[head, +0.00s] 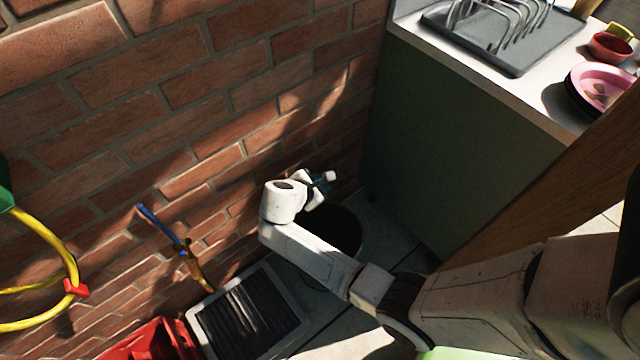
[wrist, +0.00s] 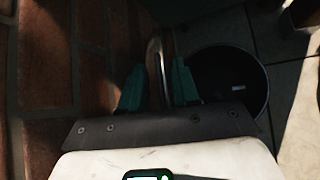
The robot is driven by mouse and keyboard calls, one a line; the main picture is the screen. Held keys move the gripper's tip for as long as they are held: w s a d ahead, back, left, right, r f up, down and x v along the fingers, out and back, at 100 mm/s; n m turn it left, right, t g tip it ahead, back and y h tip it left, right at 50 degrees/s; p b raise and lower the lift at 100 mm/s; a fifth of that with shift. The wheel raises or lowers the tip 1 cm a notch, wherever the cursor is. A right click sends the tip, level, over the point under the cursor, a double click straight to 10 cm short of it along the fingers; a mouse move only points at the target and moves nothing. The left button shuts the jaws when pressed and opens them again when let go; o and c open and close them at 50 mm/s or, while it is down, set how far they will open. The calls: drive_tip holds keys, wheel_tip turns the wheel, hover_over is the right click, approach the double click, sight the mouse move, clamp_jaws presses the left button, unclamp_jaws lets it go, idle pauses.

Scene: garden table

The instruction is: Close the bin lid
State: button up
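The bin (head: 341,228) is a dark round container on the floor between the brick wall and the green cabinet. Its mouth is uncovered in both views, and it shows to the right of my fingers in the wrist view (wrist: 232,78). A curved metallic edge (wrist: 155,62), apparently the raised lid's rim seen edge-on, stands between my fingers. My gripper (head: 321,183) is above the bin's far side by the wall. In the wrist view its teal fingers (wrist: 157,85) are apart, one on each side of that edge. Contact cannot be told. My arm hides part of the bin.
The brick wall (head: 190,90) is close on the left. The green cabinet (head: 445,150) stands right of the bin, with a dish rack (head: 490,35) and plates (head: 600,85) on top. A grey-framed tray (head: 250,315), red crate (head: 155,340) and yellow hose (head: 50,235) are at lower left.

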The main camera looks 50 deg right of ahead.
drive_tip(key=shift+c, duration=0.3)
clamp_jaws()
drive_tip(key=shift+s+f, duration=0.1)
